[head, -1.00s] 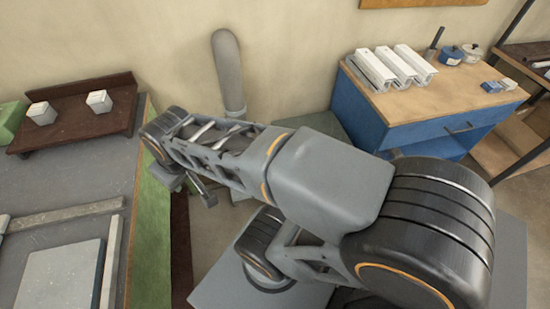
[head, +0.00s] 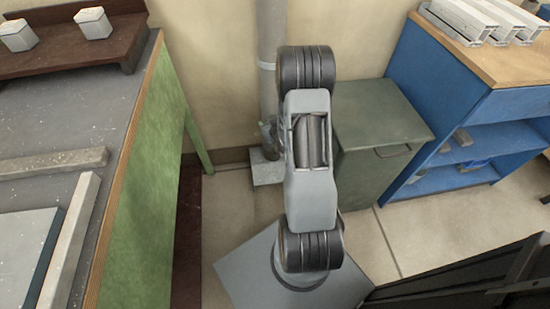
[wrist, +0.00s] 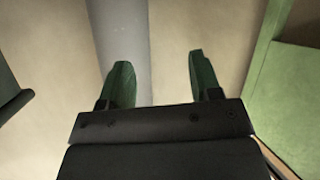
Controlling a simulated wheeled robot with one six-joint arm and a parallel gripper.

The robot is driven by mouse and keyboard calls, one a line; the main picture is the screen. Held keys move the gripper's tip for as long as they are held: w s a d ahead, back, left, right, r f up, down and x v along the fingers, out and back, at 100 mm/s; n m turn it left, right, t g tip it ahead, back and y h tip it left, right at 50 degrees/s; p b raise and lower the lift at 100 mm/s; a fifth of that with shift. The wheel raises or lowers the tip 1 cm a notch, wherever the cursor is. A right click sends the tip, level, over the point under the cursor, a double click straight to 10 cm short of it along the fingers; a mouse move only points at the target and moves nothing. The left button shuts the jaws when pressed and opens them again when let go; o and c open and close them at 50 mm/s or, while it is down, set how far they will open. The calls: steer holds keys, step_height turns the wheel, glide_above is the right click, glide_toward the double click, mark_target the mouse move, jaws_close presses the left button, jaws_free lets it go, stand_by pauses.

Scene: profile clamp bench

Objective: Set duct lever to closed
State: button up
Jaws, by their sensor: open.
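The duct is a grey upright pipe (head: 272,30) against the wall, with a pale band around it and a grey block at its foot. The pipe also shows in the wrist view (wrist: 122,35), beyond the left finger. I cannot make out a lever; a small dark part (head: 268,128) low on the pipe is partly covered by my arm and unclear. My gripper (wrist: 160,72) is open, its two dark green fingers apart with nothing between them. In the head view the gripper is hidden behind my arm.
A green-sided bench (head: 150,190) stands left of the pipe. A grey-green cabinet (head: 375,125) with a handle stands close on its right, then a blue workbench (head: 445,90) carrying white profiles (head: 480,18). Floor is open in front of the cabinet.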

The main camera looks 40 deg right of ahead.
steer(key=s+d+f+m+t+h+b, duration=0.15)
steer(key=s+f+b, duration=0.3)
steer(key=f, duration=0.65)
steer(key=s+d+f+m+t+b, duration=0.1)
steer(key=s+f+t+b, duration=0.3)
steer(key=f, duration=0.7)
steer(key=shift+g, duration=0.35)
steer(key=shift+b+x, duration=2.55)
steer(key=shift+x, duration=4.45)
steer(key=shift+c, duration=0.2)
jaws_close()
